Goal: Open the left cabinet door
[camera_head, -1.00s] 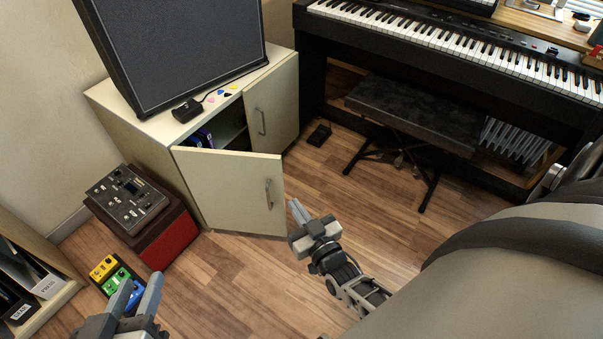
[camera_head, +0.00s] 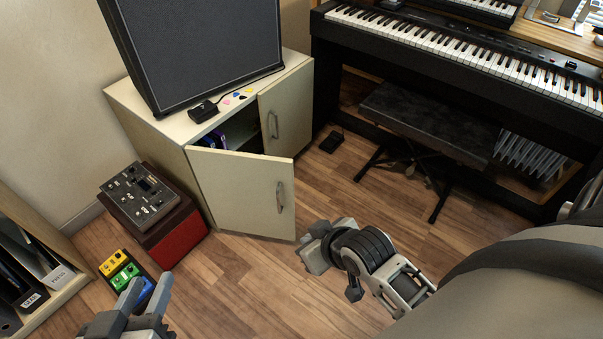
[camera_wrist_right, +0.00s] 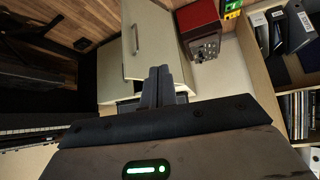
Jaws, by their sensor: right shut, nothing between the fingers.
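The left cabinet door (camera_head: 235,192) is a cream panel standing partly open, swung out from the cabinet (camera_head: 165,133). Its metal handle (camera_head: 280,197) is on the outer face near the free edge. My right gripper (camera_head: 312,252) is just right of the door's free lower corner; I cannot tell if it touches. In the right wrist view its fingers (camera_wrist_right: 160,82) are shut and empty, with the cream door panel (camera_wrist_right: 155,42) beyond them and the handle (camera_wrist_right: 135,40) up left. My left gripper (camera_head: 147,284) is open and empty at the lower left.
The right cabinet door (camera_head: 290,110) is closed. A speaker (camera_head: 200,50) stands on the cabinet. A mixer (camera_head: 147,193) on a red box and coloured pedals (camera_head: 125,270) stand left of the door. A bench (camera_head: 430,122) stands right. Floor between is clear.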

